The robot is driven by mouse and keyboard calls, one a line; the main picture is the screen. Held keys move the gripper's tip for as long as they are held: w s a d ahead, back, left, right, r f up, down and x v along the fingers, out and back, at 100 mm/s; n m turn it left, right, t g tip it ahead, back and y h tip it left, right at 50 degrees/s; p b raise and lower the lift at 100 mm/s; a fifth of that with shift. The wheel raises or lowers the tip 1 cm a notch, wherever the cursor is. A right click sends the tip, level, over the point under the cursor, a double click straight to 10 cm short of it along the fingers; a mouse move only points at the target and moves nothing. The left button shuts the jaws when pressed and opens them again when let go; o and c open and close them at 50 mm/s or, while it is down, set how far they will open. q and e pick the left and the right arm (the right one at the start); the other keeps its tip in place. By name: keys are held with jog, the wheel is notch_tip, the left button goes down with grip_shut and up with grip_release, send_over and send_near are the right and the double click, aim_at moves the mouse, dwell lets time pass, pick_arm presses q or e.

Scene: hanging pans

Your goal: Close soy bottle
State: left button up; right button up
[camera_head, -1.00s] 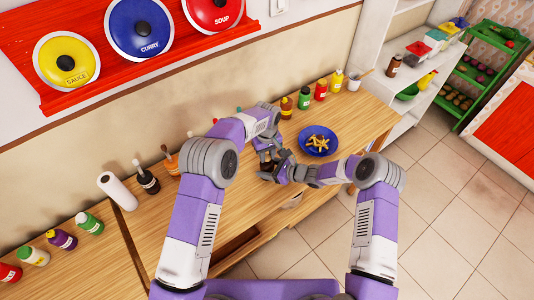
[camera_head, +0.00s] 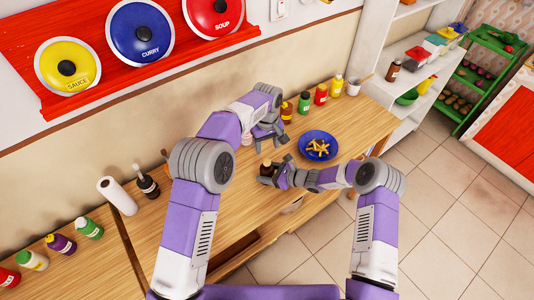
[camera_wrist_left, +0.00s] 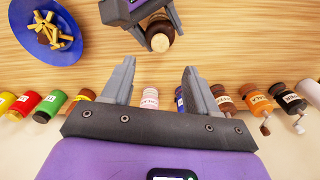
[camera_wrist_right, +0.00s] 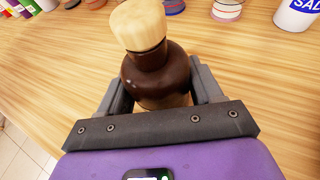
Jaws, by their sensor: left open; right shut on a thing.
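The soy bottle (camera_wrist_right: 155,70) is dark brown with a pale wooden-looking cap (camera_wrist_right: 138,24) sitting on its neck. My right gripper (camera_head: 274,172) is shut around the bottle's body and holds it roughly upright over the counter. In the left wrist view the bottle (camera_wrist_left: 158,26) shows beyond the fingers, with its pale top (camera_wrist_left: 160,42) facing the camera. My left gripper (camera_head: 270,132) is open and empty, behind the bottle and apart from it. In the left wrist view its fingers (camera_wrist_left: 158,80) are spread wide. In the head view the bottle (camera_head: 266,169) is small and partly hidden.
A blue plate of fries (camera_head: 305,143) stands on the counter to the right of the grippers. Several bottles and jars line the wall, including a red bottle (camera_head: 321,95) and a green one (camera_head: 304,103). Bare wood (camera_head: 230,210) lies in front of the grippers.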

pick_arm(q)
jog(key=shift+r, duration=1.6)
pick_arm(e)
jog(key=o, duration=1.6)
jog(key=v, duration=0.7)
jog(key=shift+s+d+r, duration=0.15)
jog(key=shift+d, duration=0.05)
pick_arm(q)
jog(key=shift+f, duration=0.15)
